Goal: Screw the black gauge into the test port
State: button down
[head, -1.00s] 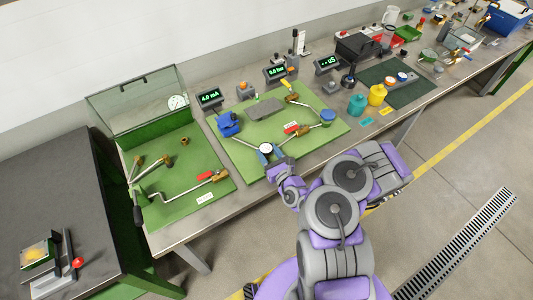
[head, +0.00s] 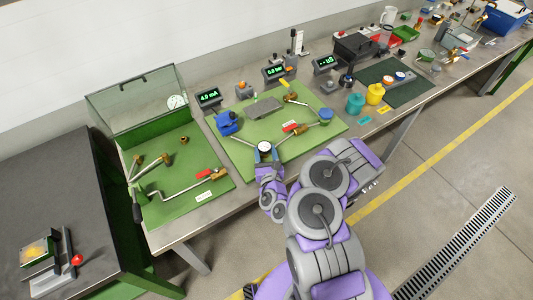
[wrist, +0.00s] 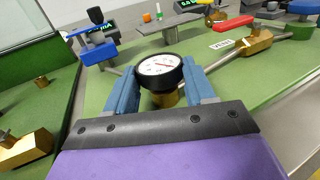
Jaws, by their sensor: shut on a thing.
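The black gauge (wrist: 160,70) has a black rim, a white dial and a red needle, and faces up. It also shows in the head view (head: 264,147) near the front edge of the right green board. My gripper (wrist: 158,80) is shut on it, one blue finger on each side. A brass part (wrist: 166,98) shows just below the gauge between the fingers. I cannot tell whether it is the gauge's stem or the test port. A pipe with a brass valve (wrist: 256,40) and red handle runs off to the right on the board.
A blue clamp-like device (head: 228,123) stands left on the board, with a grey plate (head: 265,108) behind. A left green board (head: 165,205) carries brass fittings and a bent pipe. Lit displays (head: 275,72) line the back.

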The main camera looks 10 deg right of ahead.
jog(key=y, duration=0.1)
jog(key=n+y, duration=0.1)
jog(key=r+p, duration=0.1)
jog(key=shift+w+d+n+y, duration=0.3)
jog(key=shift+d+n+y, duration=0.05)
jog(key=shift+n+y, duration=0.05)
jog(key=shift+a+f+n+y, duration=0.15)
jog(key=shift+f+n+y, duration=0.2)
jog(key=shift+y, duration=0.15)
jog(key=c, duration=0.8)
grip_release()
jog(key=shift+b, duration=0.3)
jog(key=shift+o, duration=0.6)
jog(key=shift+w+f, duration=0.1)
jog(key=shift+w, duration=0.05)
jog(key=o, duration=0.3)
jog(key=shift+f, duration=0.1)
jog(key=c, duration=0.3)
